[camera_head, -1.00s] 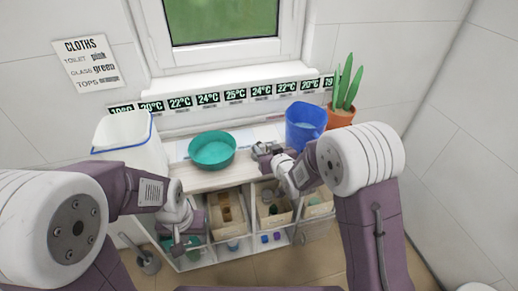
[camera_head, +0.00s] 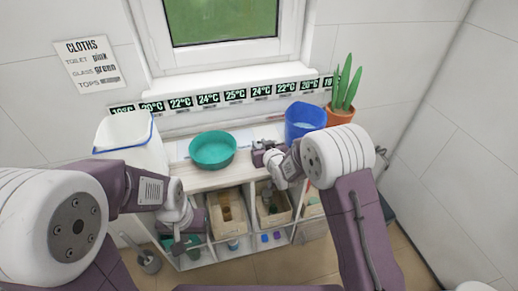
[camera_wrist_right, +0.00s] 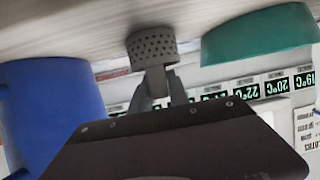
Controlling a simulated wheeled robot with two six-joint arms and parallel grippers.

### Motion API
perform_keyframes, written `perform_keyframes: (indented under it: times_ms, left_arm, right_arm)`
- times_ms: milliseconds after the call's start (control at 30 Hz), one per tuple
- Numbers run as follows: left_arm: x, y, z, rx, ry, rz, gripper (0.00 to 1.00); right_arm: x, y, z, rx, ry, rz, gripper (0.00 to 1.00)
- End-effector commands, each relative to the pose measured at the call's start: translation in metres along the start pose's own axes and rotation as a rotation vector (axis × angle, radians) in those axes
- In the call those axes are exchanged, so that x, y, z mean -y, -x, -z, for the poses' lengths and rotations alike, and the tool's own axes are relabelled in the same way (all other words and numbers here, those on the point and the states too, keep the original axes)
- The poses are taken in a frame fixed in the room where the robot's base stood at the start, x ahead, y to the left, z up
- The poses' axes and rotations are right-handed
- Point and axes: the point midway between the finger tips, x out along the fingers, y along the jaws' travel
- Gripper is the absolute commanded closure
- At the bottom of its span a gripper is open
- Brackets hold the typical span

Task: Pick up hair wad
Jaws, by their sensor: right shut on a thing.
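In the right wrist view a short grey round thing with dark dots (camera_wrist_right: 151,44) sits at the tips of my right gripper (camera_wrist_right: 156,80), which is shut on it. It is at or close to the pale counter surface; I cannot tell if it touches. I see no separate hair wad, and cannot tell whether this thing is it. In the head view my right gripper (camera_head: 261,154) is over the counter, between the teal bowl and the blue bucket. My left gripper (camera_head: 178,244) hangs low at the cart's left front; its jaws are unclear.
The teal bowl (camera_head: 213,149) stands left of my right gripper, the blue bucket (camera_head: 304,121) right of it. A potted plant (camera_head: 342,112) stands at the back right and a white bin (camera_head: 125,133) at the left. Open cart compartments with boxes (camera_head: 227,210) lie below the counter.

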Motion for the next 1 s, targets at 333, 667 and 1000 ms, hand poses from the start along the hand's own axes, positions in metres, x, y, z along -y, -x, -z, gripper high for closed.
perform_keyframes:
  times_ms: [333, 667, 1000]
  left_arm:
    - [0.000, 0.001, 0.000, 0.000, 0.000, 0.000, 0.64]
    - [0.000, 0.006, 0.001, 0.000, 0.000, 0.000, 0.64]
    - [0.000, 0.011, 0.001, 0.000, 0.000, 0.000, 0.64]
  right_arm:
    - [0.000, 0.005, 0.012, -0.002, 0.000, 0.000, 1.00]
    - [0.000, 0.035, 0.085, -0.007, 0.000, 0.000, 1.00]
    - [0.000, 0.065, 0.157, -0.002, 0.000, 0.000, 1.00]
